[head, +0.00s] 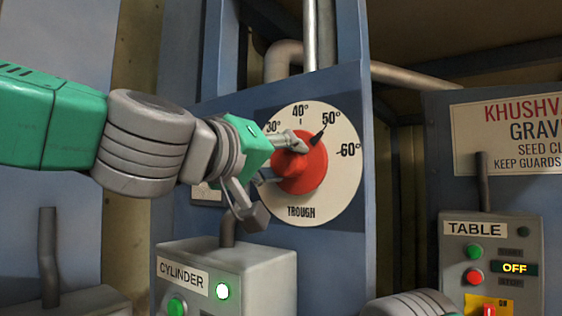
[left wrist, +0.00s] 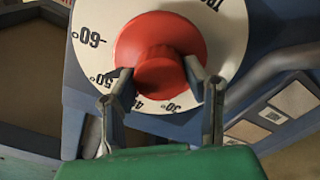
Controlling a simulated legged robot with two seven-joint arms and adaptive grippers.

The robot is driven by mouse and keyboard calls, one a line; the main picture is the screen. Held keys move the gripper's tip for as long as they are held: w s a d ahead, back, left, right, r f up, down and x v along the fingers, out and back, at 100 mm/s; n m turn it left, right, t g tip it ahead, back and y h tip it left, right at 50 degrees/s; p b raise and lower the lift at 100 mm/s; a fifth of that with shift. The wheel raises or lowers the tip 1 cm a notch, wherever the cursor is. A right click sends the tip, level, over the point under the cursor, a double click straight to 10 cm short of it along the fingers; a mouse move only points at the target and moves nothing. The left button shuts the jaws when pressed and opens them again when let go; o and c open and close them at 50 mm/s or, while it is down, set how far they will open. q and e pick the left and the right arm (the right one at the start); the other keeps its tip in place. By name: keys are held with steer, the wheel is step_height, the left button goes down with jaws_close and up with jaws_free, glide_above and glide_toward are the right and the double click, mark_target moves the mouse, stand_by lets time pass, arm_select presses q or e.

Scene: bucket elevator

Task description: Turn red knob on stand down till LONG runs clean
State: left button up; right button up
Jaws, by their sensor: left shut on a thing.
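The red knob (head: 303,168) sits on a white dial (head: 342,190) marked TROUGH, with marks from 30° to 60°, on a blue panel. Its black pointer stands close to the 50° mark. My left gripper (head: 278,160) is at the knob, with its fingers on either side of the knob's raised grip. In the left wrist view the two fingertips press on the red knob (left wrist: 160,72) from both sides, and the dial shows upside down. Part of the knob is hidden by my gripper in the head view. My right gripper's fingers do not show. No thing labelled LONG is in view.
A CYLINDER box (head: 228,272) with a lit green light stands below the dial. A TABLE box (head: 490,262) at right has green and red buttons and an OFF display. Pipes (head: 312,40) run above the panel.

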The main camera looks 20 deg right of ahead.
arm_select(q)
steer(key=shift+w+f+n, duration=0.1)
steer(key=shift+w+n, duration=0.05)
steer(key=shift+n, duration=0.65)
steer(key=o, duration=1.1)
steer(key=shift+o, duration=0.2)
steer(key=shift+w+d+f, duration=0.1)
steer(key=shift+w+d, duration=0.15)
steer(key=shift+w, duration=0.05)
steer(key=shift+s, duration=0.15)
steer(key=shift+s+a, duration=0.2)
steer(key=shift+s, duration=0.1)
steer(key=v, duration=1.1)
steer(key=shift+w+a, duration=0.2)
steer(key=shift+a, duration=0.05)
